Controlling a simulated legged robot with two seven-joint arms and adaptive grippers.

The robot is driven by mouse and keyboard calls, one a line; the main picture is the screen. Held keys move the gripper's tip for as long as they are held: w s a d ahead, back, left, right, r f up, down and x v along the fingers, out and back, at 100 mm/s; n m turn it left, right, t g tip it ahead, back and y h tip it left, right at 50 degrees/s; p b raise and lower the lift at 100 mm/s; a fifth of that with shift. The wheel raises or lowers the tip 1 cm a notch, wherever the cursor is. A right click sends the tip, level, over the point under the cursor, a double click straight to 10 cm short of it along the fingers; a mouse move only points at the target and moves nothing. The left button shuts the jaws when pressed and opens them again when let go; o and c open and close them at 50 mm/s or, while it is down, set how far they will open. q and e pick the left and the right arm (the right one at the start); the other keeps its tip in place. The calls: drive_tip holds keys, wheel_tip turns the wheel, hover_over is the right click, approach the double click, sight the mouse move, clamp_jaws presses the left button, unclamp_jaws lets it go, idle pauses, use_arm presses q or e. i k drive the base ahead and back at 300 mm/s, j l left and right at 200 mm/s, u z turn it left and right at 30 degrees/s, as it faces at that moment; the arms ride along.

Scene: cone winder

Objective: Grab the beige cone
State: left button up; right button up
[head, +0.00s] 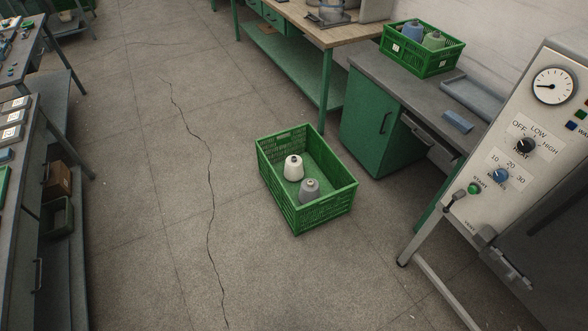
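The beige cone (293,169) is an off-white yarn cone with a dark tip. It stands upright inside a green plastic crate (327,214) on the floor, towards the crate's left back part. Neither of my grippers is in the head view.
A machine panel (535,130) with a gauge and knobs stands at the right; its metal leg frame reaches the floor. A grey bench (401,94) holds another green crate (440,61) with blue and green cones. Work tables line the left. Floor left of the crate is clear.

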sight(293, 171)
drive_tip(key=i+j+u, duration=0.75)
drive_tip(key=i+j, duration=0.15)
drive_tip(key=i, duration=0.15)
drive_tip(key=i+j+u, duration=0.25)
drive_tip(key=i+u, duration=0.15)
drive_tip(key=i, duration=0.15)
drive_tip(key=i+z, duration=0.1)
drive_tip(key=i, duration=0.95)
drive_tip(key=i+z, duration=0.1)
drive_tip(key=i, duration=0.95)
drive_tip(key=i+l+z, duration=0.1)
drive_tip(key=i+z, duration=0.3)
drive_tip(key=i, duration=0.15)
drive_tip(key=i+z, duration=0.4)
drive_tip(key=i, duration=0.15)
drive_tip(key=i+j+z, duration=0.4)
drive_tip(key=i+l+z, duration=0.1)
drive_tip(key=i+l, duration=0.55)
drive_tip(key=i+l+z, duration=0.15)
drive_tip(key=i+l, duration=0.4)
drive_tip(key=i, duration=0.25)
